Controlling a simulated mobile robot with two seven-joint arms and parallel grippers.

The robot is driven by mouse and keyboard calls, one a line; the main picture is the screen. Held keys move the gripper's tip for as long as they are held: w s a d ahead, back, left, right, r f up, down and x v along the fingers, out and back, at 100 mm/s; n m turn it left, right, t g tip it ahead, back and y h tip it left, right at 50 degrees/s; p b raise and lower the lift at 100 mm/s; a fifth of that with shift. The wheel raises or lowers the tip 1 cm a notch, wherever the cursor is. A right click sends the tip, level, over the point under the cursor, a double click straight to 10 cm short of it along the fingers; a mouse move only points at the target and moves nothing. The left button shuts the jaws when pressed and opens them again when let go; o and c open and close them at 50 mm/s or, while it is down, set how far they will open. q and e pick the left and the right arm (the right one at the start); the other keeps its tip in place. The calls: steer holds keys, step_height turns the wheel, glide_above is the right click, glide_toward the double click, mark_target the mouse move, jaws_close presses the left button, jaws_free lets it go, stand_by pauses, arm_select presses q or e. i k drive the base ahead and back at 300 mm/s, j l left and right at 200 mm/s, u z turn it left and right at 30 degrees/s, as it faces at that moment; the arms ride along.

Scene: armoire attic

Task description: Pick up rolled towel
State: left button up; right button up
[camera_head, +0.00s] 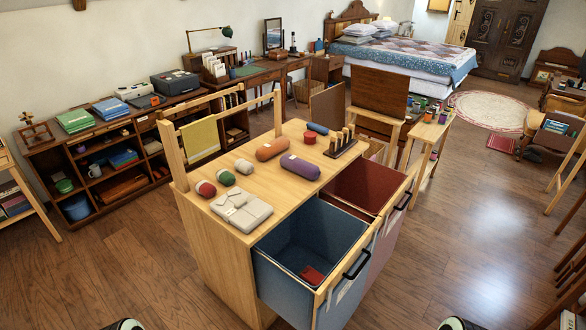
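Several rolled bundles lie on the top of a light wooden cabinet (237,241) in front of me. An orange rolled towel (271,149) and a larger purple rolled towel (300,168) lie in the middle, with a smaller blue roll (317,128) behind them. I cannot tell which roll the task means. Only small rounded parts of my arms show at the bottom edge. Neither gripper is in view, and no towel is visibly held.
A blue bin drawer (297,262) with a red item inside and a red bin drawer (371,183) stand open at the cabinet's front. A folded cream cloth (242,210), a red round tin (309,138) and a pegged rack share its top.

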mark_target(305, 168)
steer(key=k+u, duration=0.4)
steer(key=k+j+u, duration=0.2)
steer(key=u, duration=0.15)
steer(key=i+l+u, duration=0.2)
steer(key=l, duration=0.15)
steer(key=l+u, duration=0.2)
steer(key=i+l, duration=0.1)
steer(key=l, duration=0.35)
steer(key=i+l, duration=0.15)
steer(key=l, duration=0.35)
steer(key=i+l, duration=0.1)
steer(key=l, duration=0.35)
steer(key=i+l, duration=0.1)
steer(key=l, duration=0.35)
steer(key=i+l, duration=0.1)
steer(key=l, duration=0.35)
steer(key=i+l, duration=0.15)
steer(key=l, duration=0.35)
steer(key=i+l, duration=0.1)
steer(key=l, duration=0.35)
